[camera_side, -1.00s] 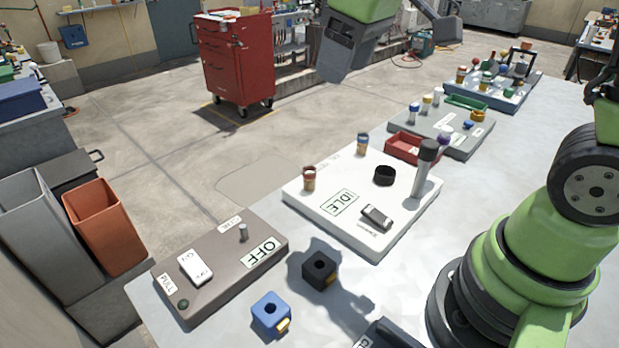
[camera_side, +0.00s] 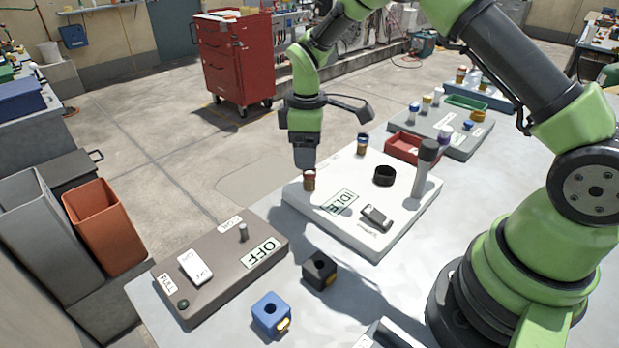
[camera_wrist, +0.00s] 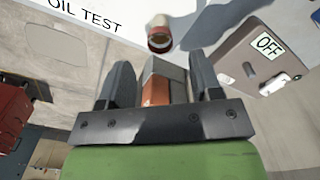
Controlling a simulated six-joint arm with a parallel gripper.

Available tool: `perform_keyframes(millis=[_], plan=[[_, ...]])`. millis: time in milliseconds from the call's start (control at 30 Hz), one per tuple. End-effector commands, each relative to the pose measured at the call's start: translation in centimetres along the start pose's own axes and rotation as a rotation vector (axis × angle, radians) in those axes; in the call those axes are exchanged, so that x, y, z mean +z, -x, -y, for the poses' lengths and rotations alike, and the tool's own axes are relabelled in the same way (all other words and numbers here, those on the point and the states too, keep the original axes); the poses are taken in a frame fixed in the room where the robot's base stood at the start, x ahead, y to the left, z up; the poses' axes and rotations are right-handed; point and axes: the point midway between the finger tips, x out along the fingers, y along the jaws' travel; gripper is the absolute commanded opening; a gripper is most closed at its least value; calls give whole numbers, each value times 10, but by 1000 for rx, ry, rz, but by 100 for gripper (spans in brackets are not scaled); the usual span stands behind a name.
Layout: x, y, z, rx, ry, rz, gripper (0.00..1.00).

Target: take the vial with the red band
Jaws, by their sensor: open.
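The vial with the red-brown top (camera_side: 309,182) stands upright at the left corner of the white board marked IDLE (camera_side: 330,222). My gripper (camera_side: 305,163) points down just above this vial, its tip close to or overlapping the vial's top; contact cannot be told. In the wrist view, my gripper (camera_wrist: 162,72) has its two fingers spread, with nothing held between them. The vial (camera_wrist: 160,34) shows there beyond the fingertips, near the top edge. A second vial with a blue band (camera_side: 362,144) stands farther back on the white board.
The white board also holds a black ring (camera_side: 384,176), a tall grey cylinder (camera_side: 424,168) and a small dark device (camera_side: 376,217). A brown OFF panel (camera_side: 222,268), a black block (camera_side: 319,272) and a blue block (camera_side: 271,315) lie nearer.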

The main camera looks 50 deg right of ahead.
Motion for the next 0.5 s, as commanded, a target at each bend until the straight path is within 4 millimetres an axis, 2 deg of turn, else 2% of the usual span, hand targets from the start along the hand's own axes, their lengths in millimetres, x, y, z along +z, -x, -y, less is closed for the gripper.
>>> perform_keyframes(millis=[300,500], plan=[[5,-45,1,-2,-3,2,59],[5,-50,0,2,-3,-1,59]])
